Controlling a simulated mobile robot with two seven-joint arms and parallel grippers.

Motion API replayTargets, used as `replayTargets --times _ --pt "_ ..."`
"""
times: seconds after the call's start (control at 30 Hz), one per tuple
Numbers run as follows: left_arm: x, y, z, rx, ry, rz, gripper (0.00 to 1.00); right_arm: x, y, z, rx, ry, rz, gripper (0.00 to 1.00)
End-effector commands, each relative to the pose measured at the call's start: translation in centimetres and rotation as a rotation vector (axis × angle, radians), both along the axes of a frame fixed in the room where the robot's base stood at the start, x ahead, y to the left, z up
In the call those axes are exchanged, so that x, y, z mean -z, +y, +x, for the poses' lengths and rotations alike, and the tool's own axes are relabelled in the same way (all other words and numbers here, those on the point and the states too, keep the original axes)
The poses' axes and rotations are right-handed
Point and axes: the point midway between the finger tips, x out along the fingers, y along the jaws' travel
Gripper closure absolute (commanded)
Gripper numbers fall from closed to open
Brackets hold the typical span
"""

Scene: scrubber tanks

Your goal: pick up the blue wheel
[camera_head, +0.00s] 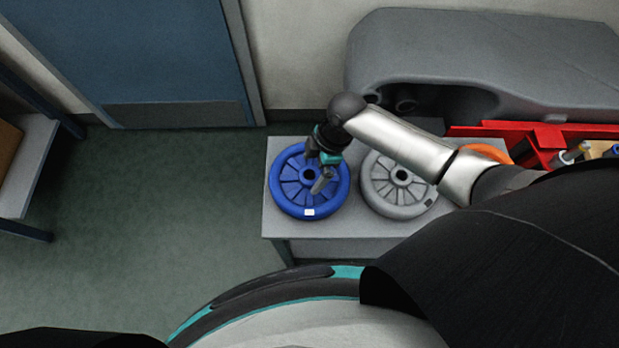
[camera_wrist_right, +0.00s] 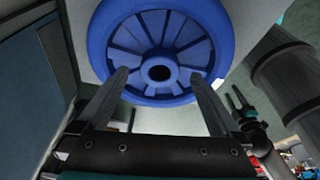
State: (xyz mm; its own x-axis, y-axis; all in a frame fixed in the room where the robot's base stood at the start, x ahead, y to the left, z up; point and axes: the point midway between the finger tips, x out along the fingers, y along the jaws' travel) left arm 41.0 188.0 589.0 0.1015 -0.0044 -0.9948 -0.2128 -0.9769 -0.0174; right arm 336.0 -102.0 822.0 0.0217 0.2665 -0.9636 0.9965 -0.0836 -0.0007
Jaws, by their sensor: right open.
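The blue wheel (camera_head: 296,195) lies flat at the left end of a grey table, with a dark hub hole and a small white label on its near rim. My right gripper (camera_head: 322,184) is above the right part of the wheel in the head view and hides some of its spokes. In the right wrist view, the blue wheel (camera_wrist_right: 205,68) fills the top middle. There my right gripper (camera_wrist_right: 160,85) is open, its two fingers apart on either side of the hub with nothing between them. I cannot tell whether the fingers touch the wheel.
A grey wheel (camera_head: 386,196) lies close to the right of the blue one on the table (camera_head: 276,229). A red tray (camera_head: 548,137) with tools and an orange object (camera_head: 488,152) are farther right. A large grey tank (camera_head: 470,45) stands behind.

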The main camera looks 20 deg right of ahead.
Motion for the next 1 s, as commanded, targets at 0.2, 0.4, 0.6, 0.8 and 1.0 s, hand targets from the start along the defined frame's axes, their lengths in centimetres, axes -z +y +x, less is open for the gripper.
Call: replayTargets --times 0.2,0.4,0.6,0.8,1.0 --pt "0.48 0.02 -0.15 0.000 0.003 0.001 0.50 1.54 0.42 0.04 0.000 -0.001 -0.001 0.00" --pt "0.45 0.03 -0.40 0.001 0.007 0.001 0.50 1.48 0.43 0.05 -0.001 -0.001 -0.001 0.00" --pt "0.48 0.05 -0.63 0.001 0.011 0.001 0.50 1.46 0.41 0.05 -0.001 -0.001 -0.001 0.22" --pt "0.48 0.05 -0.66 0.001 0.011 0.001 0.50 1.46 0.40 0.04 -0.001 -0.001 -0.001 0.45" --pt "0.48 0.06 -0.69 0.001 0.012 0.002 0.50 1.46 0.40 0.04 0.000 -0.001 -0.001 0.68"
